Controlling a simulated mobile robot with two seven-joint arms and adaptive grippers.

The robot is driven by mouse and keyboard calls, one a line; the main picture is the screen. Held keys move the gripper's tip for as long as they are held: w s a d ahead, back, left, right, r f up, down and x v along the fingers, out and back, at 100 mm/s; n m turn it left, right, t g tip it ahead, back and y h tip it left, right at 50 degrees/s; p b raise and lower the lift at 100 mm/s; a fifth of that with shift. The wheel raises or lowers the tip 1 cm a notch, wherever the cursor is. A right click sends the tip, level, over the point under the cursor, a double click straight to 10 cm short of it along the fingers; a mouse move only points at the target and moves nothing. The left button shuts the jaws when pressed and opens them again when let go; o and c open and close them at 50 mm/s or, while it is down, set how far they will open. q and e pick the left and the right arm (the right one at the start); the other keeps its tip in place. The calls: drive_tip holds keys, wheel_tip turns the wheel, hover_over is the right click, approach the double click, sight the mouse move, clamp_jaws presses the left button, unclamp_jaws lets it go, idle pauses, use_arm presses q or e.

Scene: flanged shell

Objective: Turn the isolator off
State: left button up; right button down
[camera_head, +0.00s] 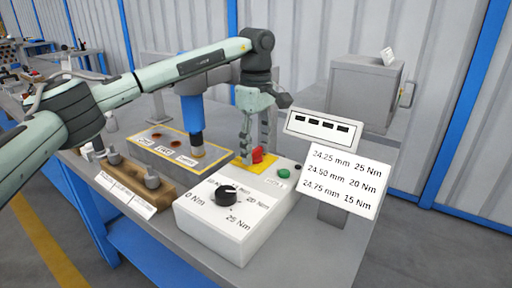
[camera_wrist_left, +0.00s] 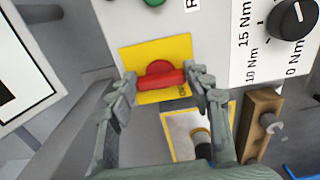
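The isolator is a red rotary handle (camera_head: 257,155) on a yellow plate (camera_head: 268,162), on the far part of the white control box (camera_head: 235,220). In the left wrist view the red handle (camera_wrist_left: 160,80) lies crosswise on its yellow plate (camera_wrist_left: 155,53). My left gripper (camera_head: 257,153) comes down from above over the handle. In the left wrist view its fingers (camera_wrist_left: 163,84) stand apart, one near each end of the handle, with small gaps seeming to remain. Whether either finger touches it is hard to tell. My right gripper is not in view.
A black torque dial (camera_head: 227,195) and a green button (camera_head: 284,173) are on the same box. A blue tool (camera_head: 194,118) stands on a labelled tray left of it. A wooden block (camera_head: 140,180) holds sockets. A torque sign (camera_head: 345,180) stands right.

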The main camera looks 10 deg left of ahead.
use_arm(q)
drive_tip(key=c, duration=0.3)
drive_tip(key=shift+c, duration=0.2)
